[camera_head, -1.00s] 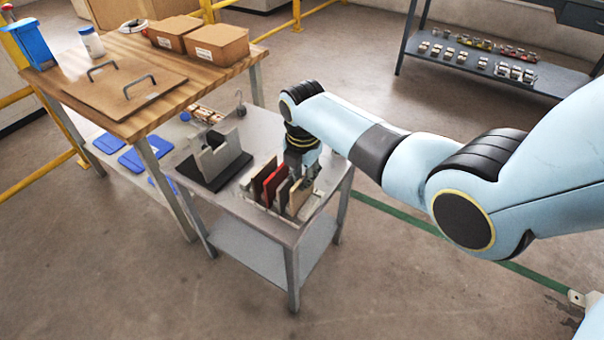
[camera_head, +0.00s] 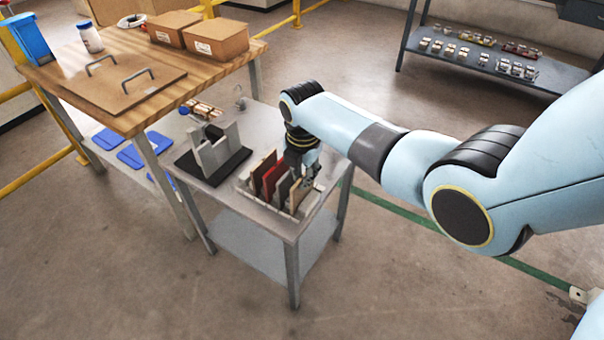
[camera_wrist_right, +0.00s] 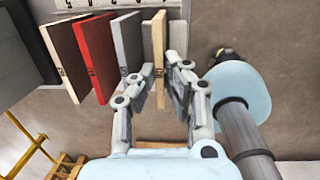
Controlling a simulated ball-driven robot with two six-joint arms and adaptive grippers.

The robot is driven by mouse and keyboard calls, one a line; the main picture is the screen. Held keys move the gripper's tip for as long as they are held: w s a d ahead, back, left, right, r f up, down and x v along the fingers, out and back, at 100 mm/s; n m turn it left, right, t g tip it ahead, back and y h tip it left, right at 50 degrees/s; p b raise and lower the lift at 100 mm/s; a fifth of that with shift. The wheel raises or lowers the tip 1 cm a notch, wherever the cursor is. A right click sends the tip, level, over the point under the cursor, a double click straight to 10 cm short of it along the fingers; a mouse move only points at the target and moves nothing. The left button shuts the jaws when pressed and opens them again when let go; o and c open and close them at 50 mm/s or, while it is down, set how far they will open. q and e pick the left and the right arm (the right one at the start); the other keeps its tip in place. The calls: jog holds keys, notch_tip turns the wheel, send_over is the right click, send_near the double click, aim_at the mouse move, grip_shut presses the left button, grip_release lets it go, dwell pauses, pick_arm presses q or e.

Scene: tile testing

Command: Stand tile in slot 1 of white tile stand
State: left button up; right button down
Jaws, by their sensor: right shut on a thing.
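A pale tile stand (camera_head: 262,208) sits at the front right of the metal table. A brown tile (camera_head: 262,172), a red tile (camera_head: 273,180), a grey tile (camera_head: 284,188) and a beige tile (camera_head: 297,198) stand upright in it, side by side. My right gripper (camera_head: 307,175) is shut on the beige tile, with one finger on each face. I cannot tell whether the beige tile's lower edge rests in a slot. My left gripper is not in view.
A grey notched block on a black base (camera_head: 213,160) stands left of the tile stand. A wooden table (camera_head: 190,75) with boxes and a handled board adjoins at the left. A small wooden rack (camera_head: 203,110) lies behind the block.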

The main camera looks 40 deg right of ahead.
jog(key=c, duration=1.3)
grip_release()
jog(key=shift+c, duration=0.2)
notch_tip(320, 180, up, 12)
jog(key=s, duration=0.1)
jog(key=s+f+m+b, duration=0.1)
jog(key=s+f+m, duration=1)
jog(key=s+f, duration=0.8)
jog(key=s+f+m+b, duration=0.2)
jog(key=s+f+m, duration=0.9)
jog(key=s+f, duration=0.9)
jog(key=s, duration=0.6)
jog(key=shift+s+d+f, duration=0.15)
jog(key=shift+s+d, duration=0.1)
jog(key=shift+d, duration=0.05)
